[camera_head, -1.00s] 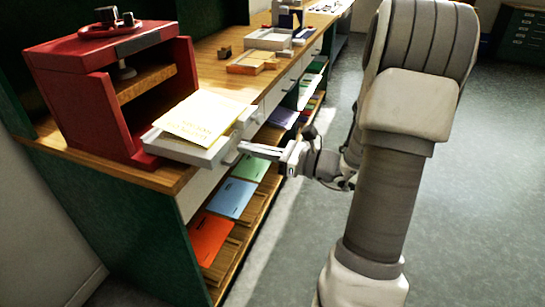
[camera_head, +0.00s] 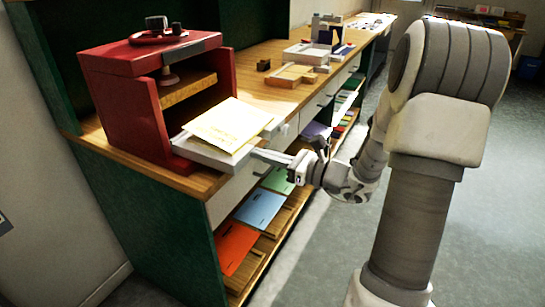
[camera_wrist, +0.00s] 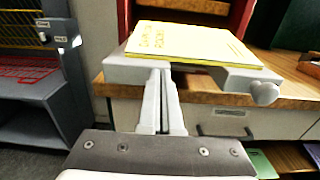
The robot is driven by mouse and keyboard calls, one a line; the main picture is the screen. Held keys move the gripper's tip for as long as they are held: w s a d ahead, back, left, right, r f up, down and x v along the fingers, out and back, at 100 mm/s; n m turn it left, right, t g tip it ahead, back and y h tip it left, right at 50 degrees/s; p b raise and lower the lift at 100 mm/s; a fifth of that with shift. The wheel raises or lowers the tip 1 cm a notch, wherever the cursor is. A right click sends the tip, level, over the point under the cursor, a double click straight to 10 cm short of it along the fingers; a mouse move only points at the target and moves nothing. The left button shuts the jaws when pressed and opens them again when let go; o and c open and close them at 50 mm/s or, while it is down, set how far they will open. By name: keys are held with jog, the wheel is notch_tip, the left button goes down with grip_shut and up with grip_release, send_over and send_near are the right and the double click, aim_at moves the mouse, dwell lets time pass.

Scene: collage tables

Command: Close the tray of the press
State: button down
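The press (camera_head: 120,105) is a red box on the wooden bench top, with a wooden plate inside. Its light grey tray (camera_head: 205,152) sticks out of the open front and carries pale yellow printed sheets (camera_head: 228,122). In the wrist view the tray's front (camera_wrist: 122,69) spans the upper middle, with a round knob (camera_wrist: 264,94) at its right. My gripper (camera_head: 262,155) is at the tray's front, left of the knob. Its fingers (camera_wrist: 160,95) are together with nothing seen between them. The fingertips overlap the tray front in the wrist view; I cannot tell whether they touch.
The bench (camera_head: 268,90) runs back with wooden trays (camera_head: 293,75) and other items on it. Below are drawers and open shelves with orange, blue and green folders (camera_head: 260,207). Grey floor (camera_head: 330,250) is free to the right. A dark rack (camera_wrist: 40,100) stands at left in the wrist view.

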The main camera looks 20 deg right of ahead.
jog(key=x, duration=2.1)
jog(key=shift+w+a, duration=0.15)
jog(key=shift+w+a+r, duration=0.15)
jog(key=shift+r, duration=0.05)
jog(key=shift+r, duration=0.1)
